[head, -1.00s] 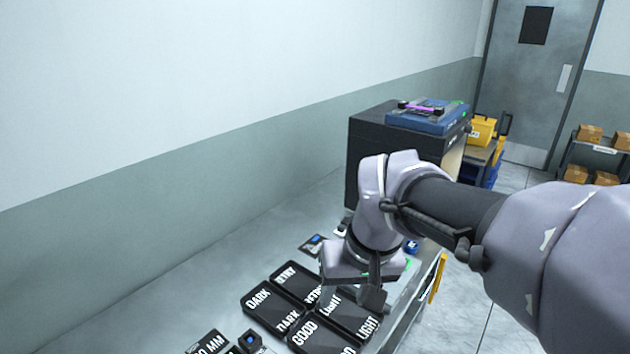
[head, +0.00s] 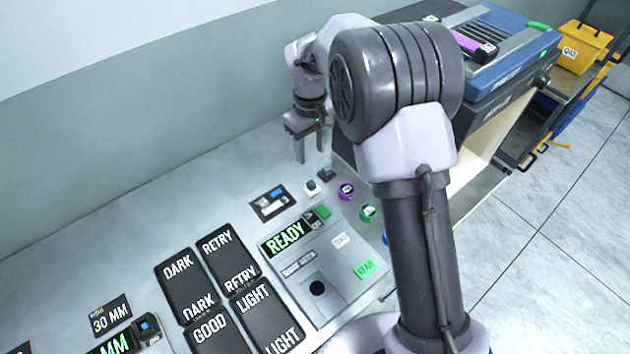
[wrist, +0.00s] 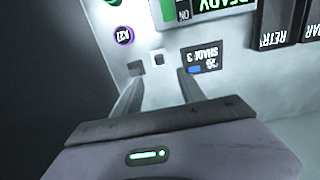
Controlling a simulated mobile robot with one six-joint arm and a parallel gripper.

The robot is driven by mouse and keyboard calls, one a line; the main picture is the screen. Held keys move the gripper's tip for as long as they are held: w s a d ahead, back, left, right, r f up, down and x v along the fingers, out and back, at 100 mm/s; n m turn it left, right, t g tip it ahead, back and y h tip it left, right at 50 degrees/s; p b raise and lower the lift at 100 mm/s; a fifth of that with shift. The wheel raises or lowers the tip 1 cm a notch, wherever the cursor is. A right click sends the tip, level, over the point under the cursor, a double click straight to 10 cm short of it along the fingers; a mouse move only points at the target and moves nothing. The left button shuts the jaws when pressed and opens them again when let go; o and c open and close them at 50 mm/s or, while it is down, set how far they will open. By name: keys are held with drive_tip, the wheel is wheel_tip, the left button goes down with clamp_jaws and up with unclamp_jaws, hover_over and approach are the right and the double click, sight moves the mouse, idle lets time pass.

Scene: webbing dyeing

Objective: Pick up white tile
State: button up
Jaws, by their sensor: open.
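A small white tile (head: 312,188) with a dark mark on top lies on the grey bench, between the dark shade card (head: 272,203) and a small dark block (head: 326,174). In the wrist view the white tile (wrist: 158,59) shows ahead of and between the two fingers. My gripper (head: 311,158) is open and empty, pointing down above the bench close to the tile. In the wrist view my gripper (wrist: 157,84) has its fingers spread, apart from the tile.
A READY tester panel (head: 335,265) sits in front of the tile. Purple (head: 346,191) and green (head: 368,213) round pieces lie right of it. DARK, RETRY, GOOD and LIGHT trays (head: 183,290) fill the front left. A dark cabinet carries a blue device (head: 500,50) at the right.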

drive_tip(key=b, duration=0.2)
hover_over(311, 183)
wheel_tip(311, 183, down, 9)
drive_tip(key=shift+s+r, duration=0.15)
drive_tip(key=shift+r, duration=0.05)
drive_tip(key=f, duration=0.1)
drive_tip(key=f+b, duration=0.1)
drive_tip(key=f, duration=0.1)
drive_tip(key=f+b, duration=0.1)
drive_tip(key=shift+w+f, duration=0.25)
drive_tip(key=shift+f, duration=0.15)
drive_tip(key=shift+s+r, duration=0.1)
drive_tip(key=shift+c, duration=0.9)
clamp_jaws()
